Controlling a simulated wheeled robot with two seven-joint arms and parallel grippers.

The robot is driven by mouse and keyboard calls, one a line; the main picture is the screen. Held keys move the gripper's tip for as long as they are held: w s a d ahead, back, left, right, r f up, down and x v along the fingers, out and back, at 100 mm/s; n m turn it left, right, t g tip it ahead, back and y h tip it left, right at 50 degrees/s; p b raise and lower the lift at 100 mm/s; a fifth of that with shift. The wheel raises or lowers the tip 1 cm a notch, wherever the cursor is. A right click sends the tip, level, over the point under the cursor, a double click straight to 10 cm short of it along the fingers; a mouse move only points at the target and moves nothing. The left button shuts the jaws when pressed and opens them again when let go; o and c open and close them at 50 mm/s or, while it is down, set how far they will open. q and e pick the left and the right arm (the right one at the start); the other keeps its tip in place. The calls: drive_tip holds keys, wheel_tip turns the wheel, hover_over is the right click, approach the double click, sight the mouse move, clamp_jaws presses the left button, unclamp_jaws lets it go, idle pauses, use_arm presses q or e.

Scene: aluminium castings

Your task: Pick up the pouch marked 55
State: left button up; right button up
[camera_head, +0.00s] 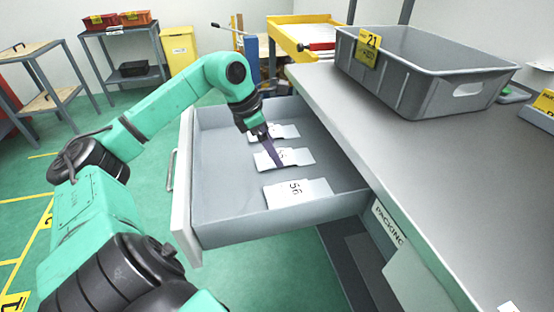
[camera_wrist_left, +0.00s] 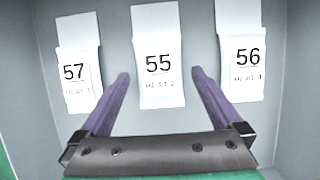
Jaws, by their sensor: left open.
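The pouch marked 55 (camera_wrist_left: 158,62) is white and lies in the open drawer between two others. In the head view this middle pouch (camera_head: 296,156) is partly covered by my left gripper (camera_head: 275,158). In the left wrist view the purple fingers of my left gripper (camera_wrist_left: 160,82) are open, one on each side of the lower part of pouch 55. Nothing is held. I cannot tell how far the fingertips are above it. My right gripper does not show.
Pouch 57 (camera_wrist_left: 75,68) and pouch 56 (camera_wrist_left: 241,55) flank the middle one closely. The grey drawer (camera_head: 225,205) has raised walls. The bench top (camera_head: 440,150) overhangs at the right, bearing a grey crate marked 21 (camera_head: 410,85).

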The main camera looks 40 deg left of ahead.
use_arm(q)
drive_tip(key=shift+x, duration=1.05)
drive_tip(key=shift+w, duration=0.1)
drive_tip(key=shift+f, duration=0.25)
drive_tip(key=c, duration=1.2)
